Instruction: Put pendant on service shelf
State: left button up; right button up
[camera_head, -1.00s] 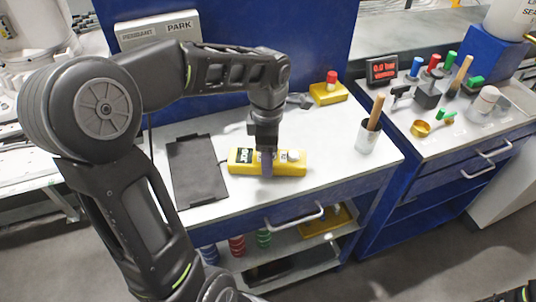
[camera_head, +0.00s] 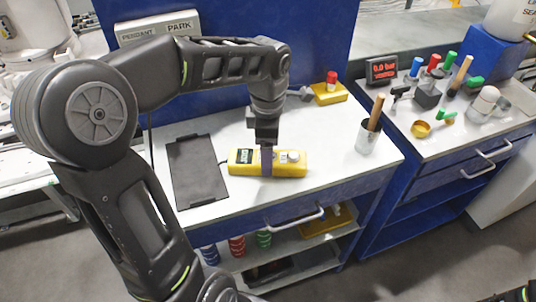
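The yellow pendant (camera_head: 295,167), with a small dark screen and a pale knob, lies on the white top of the blue bench (camera_head: 335,165). My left gripper (camera_head: 267,162) points down over its middle. One finger shows across the pendant's top and near side; the other finger is hidden. I cannot tell whether the fingers press on it. The lower shelf (camera_head: 290,250) under the bench top holds colored rings and a yellow item. I cannot tell which surface is the service shelf. My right gripper is not in view; only a dark piece shows at the bottom right corner.
A dark flat pad (camera_head: 197,170) lies left of the pendant. A metal cup with a wooden handle (camera_head: 367,137) stands to the right. A yellow box with a red button (camera_head: 329,93) is behind. A second blue cabinet (camera_head: 440,170) with tools stands right. A drawer handle (camera_head: 295,219) juts out.

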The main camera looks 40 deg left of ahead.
pick_arm(q)
notch_tip(320, 180, up, 10)
jog(key=p, duration=0.1)
dwell(0.7)
